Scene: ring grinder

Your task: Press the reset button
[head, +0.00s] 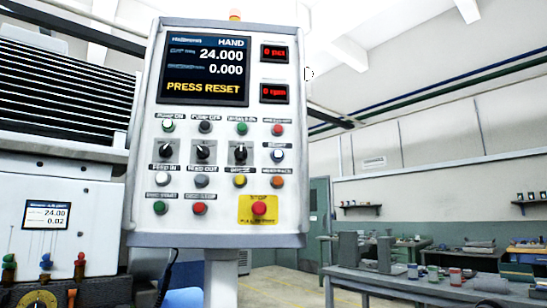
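The control panel (215,130) is a light grey box on a post in the middle left of the head view. Its screen (207,68) reads "HAND", 24.000, 0.000 and "PRESS RESET". A red stop button (259,208) on a yellow plate is at the lower right. My gripper is not in view.
Several other coloured buttons and three black rotary switches (203,152) surround the button. Grey machine housing (60,180) stands left of the panel. A cluttered workbench (400,285) stands at the right, further back.

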